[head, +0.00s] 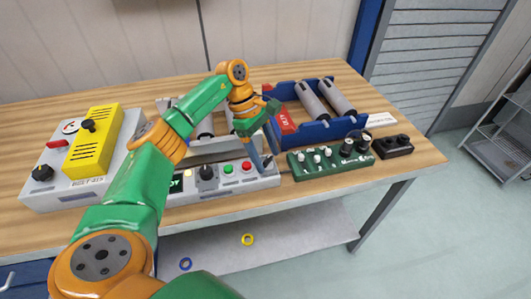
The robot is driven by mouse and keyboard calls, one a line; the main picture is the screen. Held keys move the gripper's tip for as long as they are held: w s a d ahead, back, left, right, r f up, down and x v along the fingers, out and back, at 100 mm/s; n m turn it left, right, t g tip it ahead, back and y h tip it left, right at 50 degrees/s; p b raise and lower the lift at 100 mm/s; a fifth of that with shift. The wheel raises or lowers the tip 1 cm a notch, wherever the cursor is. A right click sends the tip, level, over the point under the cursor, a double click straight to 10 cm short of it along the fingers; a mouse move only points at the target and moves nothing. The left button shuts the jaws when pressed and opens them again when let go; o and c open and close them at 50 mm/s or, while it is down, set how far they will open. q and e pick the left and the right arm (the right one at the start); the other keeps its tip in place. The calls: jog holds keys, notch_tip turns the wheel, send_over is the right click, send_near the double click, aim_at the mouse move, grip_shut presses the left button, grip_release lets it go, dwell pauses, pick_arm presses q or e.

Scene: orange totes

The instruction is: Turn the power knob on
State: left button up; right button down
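Several black knobs are in view, and I cannot read which is labelled power. One knob (207,173) is on the grey control panel (226,188), beside a green button (228,170) and a red button (247,166). Another knob (42,173) is at the front left of the white box (60,197), and a third (88,126) is on its yellow panel (94,150). My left gripper (271,160) points down at the right end of the grey panel, right of the red button. Its fingers look apart, with nothing between them. My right gripper is out of view.
A green box with small knobs (325,165) and a dark box (393,146) stand to the right. A blue tray (318,130) behind holds grey cylinders (312,100) and a red item (283,122). Yellow (248,239) and blue (185,264) rings lie on the lower shelf.

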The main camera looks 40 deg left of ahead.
pick_arm(q)
jog(key=shift+r, duration=0.1)
jog(key=v, duration=0.7)
jog(key=shift+a, duration=0.1)
